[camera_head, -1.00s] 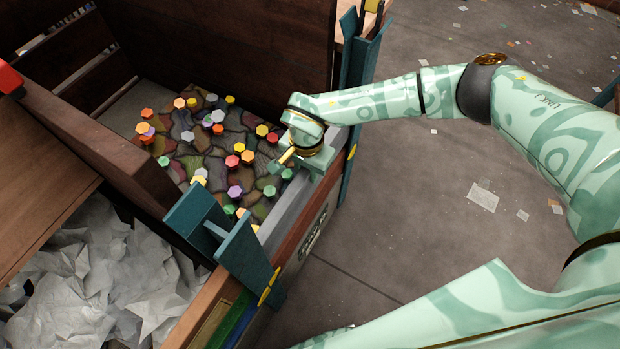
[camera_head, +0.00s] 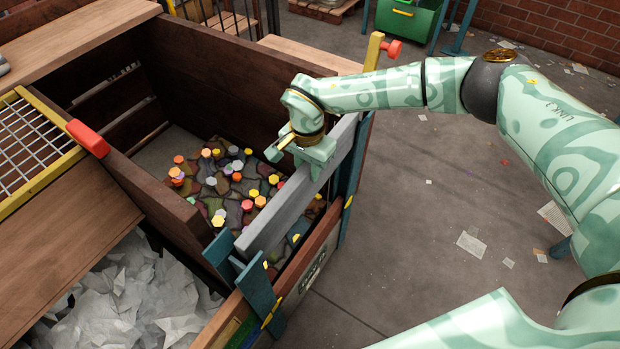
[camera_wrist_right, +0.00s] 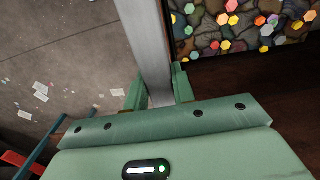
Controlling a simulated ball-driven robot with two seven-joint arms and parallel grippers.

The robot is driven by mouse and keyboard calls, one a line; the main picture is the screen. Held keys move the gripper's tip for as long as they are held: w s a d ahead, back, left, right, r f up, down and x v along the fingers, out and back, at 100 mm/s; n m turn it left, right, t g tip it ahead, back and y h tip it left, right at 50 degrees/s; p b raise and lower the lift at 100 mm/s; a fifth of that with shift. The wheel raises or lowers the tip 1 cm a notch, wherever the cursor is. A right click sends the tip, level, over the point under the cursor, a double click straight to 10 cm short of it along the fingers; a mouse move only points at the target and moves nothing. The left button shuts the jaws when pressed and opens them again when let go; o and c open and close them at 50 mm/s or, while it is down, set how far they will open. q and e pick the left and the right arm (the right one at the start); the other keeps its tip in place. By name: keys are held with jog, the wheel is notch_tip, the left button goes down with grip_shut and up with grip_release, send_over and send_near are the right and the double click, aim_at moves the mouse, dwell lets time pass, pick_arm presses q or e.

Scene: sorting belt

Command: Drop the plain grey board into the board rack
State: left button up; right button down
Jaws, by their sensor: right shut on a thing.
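The plain grey board (camera_head: 296,196) stands on edge, raised above the front wall of the wooden bin. It runs between the teal brackets (camera_head: 257,290) at the front left and the teal posts (camera_head: 361,160) at the right. My right gripper (camera_head: 313,172) is shut on its upper edge, nearer its far end. In the right wrist view the grey board (camera_wrist_right: 147,45) passes between the two fingers (camera_wrist_right: 158,93). I cannot tell which thing is the board rack. My left gripper is not in view.
The wooden bin (camera_head: 165,190) holds several coloured hexagonal pieces (camera_head: 237,165) on a patchwork floor. Crumpled white paper (camera_head: 130,300) lies at the lower left. A yellow-framed grid (camera_head: 35,140) and a red block (camera_head: 88,138) are at the left. Open floor (camera_head: 410,220) lies to the right.

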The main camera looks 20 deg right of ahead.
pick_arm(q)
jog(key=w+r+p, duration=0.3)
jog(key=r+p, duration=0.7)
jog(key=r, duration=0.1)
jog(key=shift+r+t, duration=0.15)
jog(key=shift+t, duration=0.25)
pick_arm(e)
notch_tip(320, 180, up, 18)
jog(key=shift+f, duration=0.2)
